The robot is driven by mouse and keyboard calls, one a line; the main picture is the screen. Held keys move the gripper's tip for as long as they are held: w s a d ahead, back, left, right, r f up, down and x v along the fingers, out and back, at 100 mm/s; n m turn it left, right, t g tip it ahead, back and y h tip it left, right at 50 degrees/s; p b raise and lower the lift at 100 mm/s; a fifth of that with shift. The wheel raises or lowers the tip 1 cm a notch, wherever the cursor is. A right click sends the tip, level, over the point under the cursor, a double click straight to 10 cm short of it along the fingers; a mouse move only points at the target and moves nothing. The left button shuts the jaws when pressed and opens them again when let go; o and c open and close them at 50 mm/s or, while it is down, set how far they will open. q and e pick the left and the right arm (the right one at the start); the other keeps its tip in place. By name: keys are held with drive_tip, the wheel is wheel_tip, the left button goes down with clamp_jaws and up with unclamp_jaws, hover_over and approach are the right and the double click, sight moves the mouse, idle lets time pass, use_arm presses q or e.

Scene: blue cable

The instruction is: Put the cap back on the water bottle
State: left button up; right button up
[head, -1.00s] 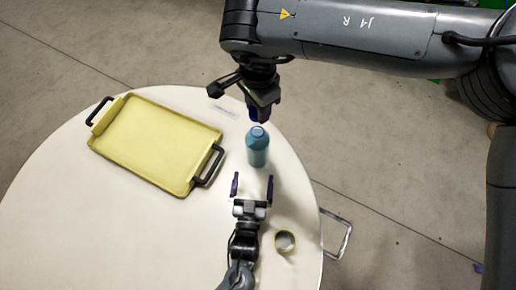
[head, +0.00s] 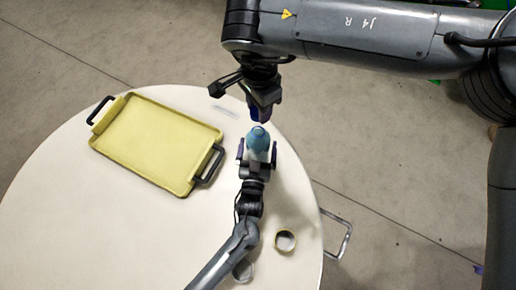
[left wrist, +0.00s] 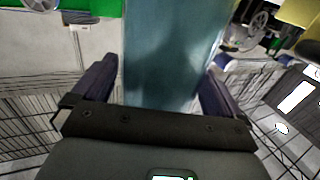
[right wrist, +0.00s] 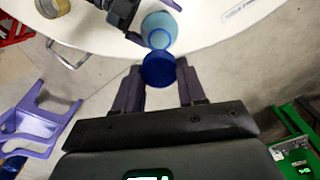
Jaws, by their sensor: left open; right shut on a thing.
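The blue water bottle (head: 258,142) stands upright near the right edge of the round white table; its open mouth shows in the right wrist view (right wrist: 160,38). My left gripper (head: 257,152) is open with its fingers on either side of the bottle. In the left wrist view the bottle body (left wrist: 170,50) fills the space between the fingers, with no clear grip on it. My right gripper (right wrist: 158,80) is shut on the dark blue cap (right wrist: 158,69). It holds the cap above and just beyond the bottle; in the head view the cap is mostly hidden by the fingers.
A yellow tray (head: 155,140) with black handles lies on the left of the white table (head: 60,220). A roll of tape (head: 285,240) lies near the right edge, with a clear ring-like item (head: 243,271) beside my left arm. A purple stool (right wrist: 35,120) stands on the floor.

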use_arm(q)
drive_tip(key=shift+w, duration=0.2)
drive_tip(key=shift+c, duration=0.2)
drive_tip(key=c, duration=1.4)
drive_tip(key=shift+o, duration=0.2)
use_arm(e)
hover_over(259, 125)
drive_tip(key=s, duration=0.1)
drive_tip(key=shift+f, duration=2.55)
drive_tip(key=shift+f, duration=0.1)
drive_tip(key=shift+f, duration=0.8)
drive_tip(key=shift+f, duration=0.55)
